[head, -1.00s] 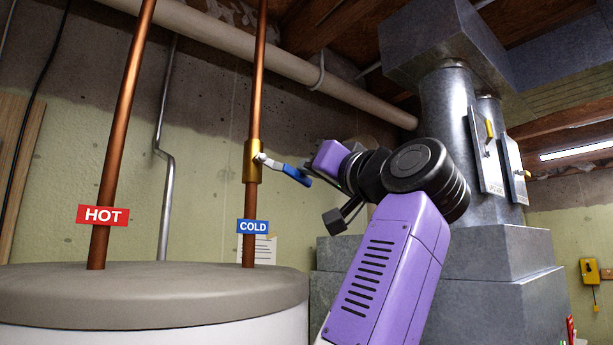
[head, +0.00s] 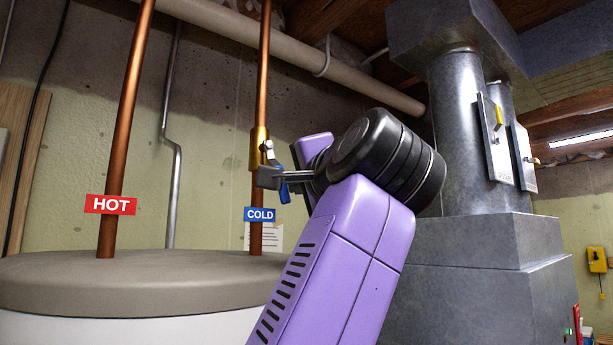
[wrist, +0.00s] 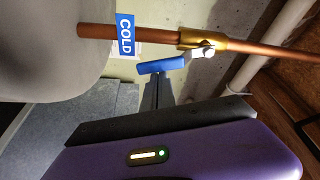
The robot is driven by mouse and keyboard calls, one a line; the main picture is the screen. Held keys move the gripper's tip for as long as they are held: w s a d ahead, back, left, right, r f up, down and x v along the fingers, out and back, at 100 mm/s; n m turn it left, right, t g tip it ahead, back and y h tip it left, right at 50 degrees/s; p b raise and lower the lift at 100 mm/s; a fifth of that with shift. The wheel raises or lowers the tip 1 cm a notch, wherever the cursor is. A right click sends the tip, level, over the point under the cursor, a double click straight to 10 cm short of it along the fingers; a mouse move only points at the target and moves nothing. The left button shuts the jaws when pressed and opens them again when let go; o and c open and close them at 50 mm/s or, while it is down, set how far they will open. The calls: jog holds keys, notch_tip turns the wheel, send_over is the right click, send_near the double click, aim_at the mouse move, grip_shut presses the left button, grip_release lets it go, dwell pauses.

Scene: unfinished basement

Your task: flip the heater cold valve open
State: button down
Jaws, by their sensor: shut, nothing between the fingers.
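The cold valve is a brass body (head: 260,148) on the copper pipe with the blue COLD tag (head: 260,214). Its blue lever (head: 284,190) hangs steeply down from the valve, slightly to the right, partly hidden by my gripper. In the wrist view the valve body (wrist: 205,40) is at upper right. There the lever (wrist: 160,65) runs nearly along the pipe, towards the COLD tag (wrist: 125,34). My gripper (head: 268,178) is shut and empty, with its fingers across the lever in the head view. In the wrist view my gripper (wrist: 157,84) ends right at the lever; contact is unclear.
The tank top (head: 150,285) lies below the pipes. The copper pipe with the HOT tag (head: 110,204) stands to the left. A grey metal furnace with ducts (head: 458,140) fills the right side. A pale pipe (head: 270,55) crosses overhead.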

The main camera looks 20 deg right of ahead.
jog(key=shift+s+a+f, duration=0.15)
jog(key=shift+a+f, duration=0.1)
jog(key=shift+a, duration=0.3)
jog(key=shift+s+a+f, duration=0.15)
jog(key=shift+a+f, duration=0.1)
jog(key=shift+a, duration=0.5)
